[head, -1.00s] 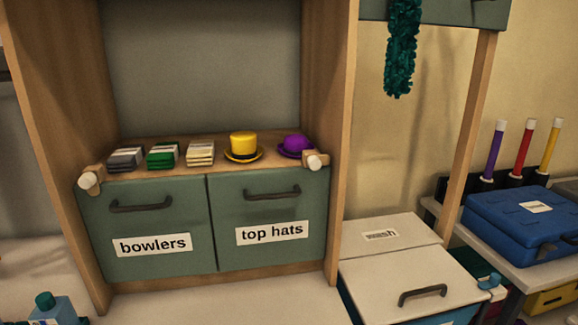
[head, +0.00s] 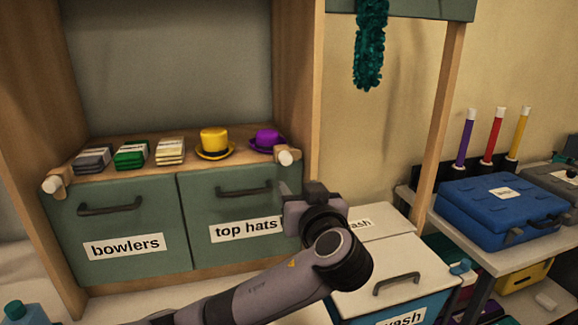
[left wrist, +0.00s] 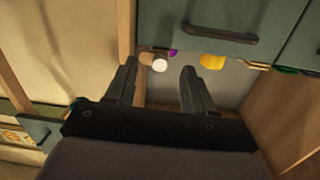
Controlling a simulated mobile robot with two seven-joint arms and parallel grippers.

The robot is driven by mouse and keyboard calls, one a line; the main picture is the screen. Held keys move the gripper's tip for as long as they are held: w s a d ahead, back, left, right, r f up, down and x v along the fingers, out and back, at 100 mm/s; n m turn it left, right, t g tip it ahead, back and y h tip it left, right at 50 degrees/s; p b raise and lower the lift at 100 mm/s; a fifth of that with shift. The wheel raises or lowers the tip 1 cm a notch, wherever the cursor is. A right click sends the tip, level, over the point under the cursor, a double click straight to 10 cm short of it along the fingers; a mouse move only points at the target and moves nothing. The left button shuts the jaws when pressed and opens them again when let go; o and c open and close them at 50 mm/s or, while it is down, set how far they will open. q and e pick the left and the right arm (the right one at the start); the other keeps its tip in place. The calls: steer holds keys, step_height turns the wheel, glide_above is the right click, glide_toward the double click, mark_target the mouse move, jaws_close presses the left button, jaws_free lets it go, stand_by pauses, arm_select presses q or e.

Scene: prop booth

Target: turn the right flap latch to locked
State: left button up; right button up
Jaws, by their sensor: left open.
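The right flap latch (head: 288,156), a wooden piece with a white round end, sits at the upper right corner of the green "top hats" flap (head: 205,212). The flap is shut. My left gripper (head: 290,188) is just below the latch in the head view, covering the flap's right side. In the left wrist view, which looks turned over, its two fingers (left wrist: 158,80) are apart and empty. The latch's white end (left wrist: 160,65) shows beyond and between the fingertips, apparently not touched. My right gripper is not in view.
The left latch (head: 52,184) is at the "bowlers" flap (head: 150,215). A yellow hat (head: 214,141), a purple hat (head: 267,139) and several stacks stand on the shelf above. A white-lidded wash bin (head: 385,262) and a blue case (head: 495,208) are to the right.

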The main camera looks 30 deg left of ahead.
mark_target(287, 160)
arm_select(q)
steer(key=shift+n+y, duration=0.6)
steer(key=w+a+r, duration=0.1)
steer(key=w+a+r+p, duration=0.1)
steer(key=a, duration=0.1)
steer(key=w+a+p, duration=0.1)
steer(key=w+a, duration=0.1)
steer(key=shift+r, duration=0.4)
steer(key=shift+w+a+f, duration=0.1)
steer(key=shift+w+a, duration=0.3)
steer(key=shift+w, duration=0.05)
jaws_close()
